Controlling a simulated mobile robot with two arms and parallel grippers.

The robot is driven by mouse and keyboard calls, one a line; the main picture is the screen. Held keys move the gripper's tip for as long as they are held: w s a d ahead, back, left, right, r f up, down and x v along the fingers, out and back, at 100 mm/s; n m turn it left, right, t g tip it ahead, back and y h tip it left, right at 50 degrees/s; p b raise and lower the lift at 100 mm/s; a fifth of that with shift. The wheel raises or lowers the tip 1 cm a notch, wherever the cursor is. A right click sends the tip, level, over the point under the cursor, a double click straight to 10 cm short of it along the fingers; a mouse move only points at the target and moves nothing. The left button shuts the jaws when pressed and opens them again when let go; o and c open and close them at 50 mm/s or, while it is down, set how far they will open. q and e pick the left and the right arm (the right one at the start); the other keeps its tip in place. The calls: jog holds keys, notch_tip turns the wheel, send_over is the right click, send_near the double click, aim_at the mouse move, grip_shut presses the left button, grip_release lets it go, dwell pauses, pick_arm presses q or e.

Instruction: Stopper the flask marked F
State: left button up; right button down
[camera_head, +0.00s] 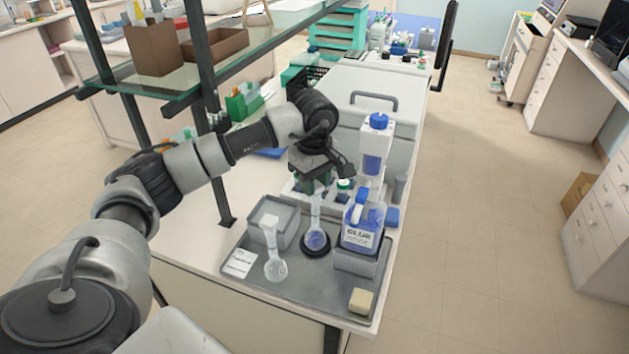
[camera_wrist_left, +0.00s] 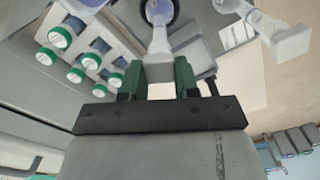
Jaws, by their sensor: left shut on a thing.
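A clear flask with blue liquid (camera_head: 316,240) stands upright in a black ring on the grey tray, its neck rising toward my left gripper (camera_head: 314,187). The left wrist view shows this flask (camera_wrist_left: 159,38) directly ahead of the green fingers (camera_wrist_left: 160,82). They are shut on a pale stopper (camera_wrist_left: 161,91), in line with the neck and close to its mouth; I cannot tell whether it is seated. A second, clear flask (camera_head: 275,268) with a pale top stands to the left and also shows in the wrist view (camera_wrist_left: 263,22). I cannot read an F on either flask. My right gripper is out of view.
On the tray (camera_head: 300,300) are a grey bin (camera_head: 262,212), a white label card (camera_head: 240,263), a beige block (camera_head: 361,301) and a labelled blue bottle (camera_head: 362,225) in a grey holder. A tall blue-capped bottle (camera_head: 373,160) stands behind. A glass shelf (camera_head: 190,85) overhangs the left.

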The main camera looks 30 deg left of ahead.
pick_arm(q)
jog(key=shift+f+b, duration=0.2)
jog(key=shift+b, duration=0.15)
dwell(0.4)
dwell(0.3)
jog(key=o, duration=1)
jog(key=shift+c, duration=0.2)
jog(key=shift+o, duration=0.5)
jog(key=o, duration=0.3)
jog(key=shift+r+p, duration=1.75)
jog(key=shift+r, duration=1.25)
jog(key=shift+c, duration=0.3)
